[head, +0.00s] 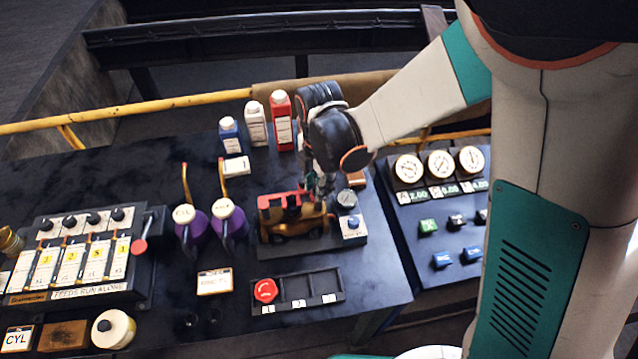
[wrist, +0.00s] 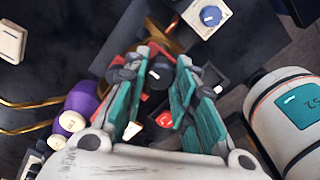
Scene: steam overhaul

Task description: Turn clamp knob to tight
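A small brass-coloured engine with red parts (head: 290,215) sits on a dark base on the table. My gripper (head: 318,190) reaches down at the engine's right rear, and my wrist hides part of that spot. In the wrist view, a round black knob (wrist: 158,75), seemingly the clamp knob, shows between the teal fingers of my gripper (wrist: 160,82). The fingers are spread, one on each side of the knob. I cannot tell whether they touch it. The knob's tight mark is not readable.
A gauge (head: 346,198) and a blue dial (head: 352,223) stand close right of the engine. Red (head: 281,120), white (head: 255,123) and blue (head: 230,134) bottles stand behind. Purple oil cans (head: 228,220) are at left. A tray with a red knob (head: 266,290) lies in front.

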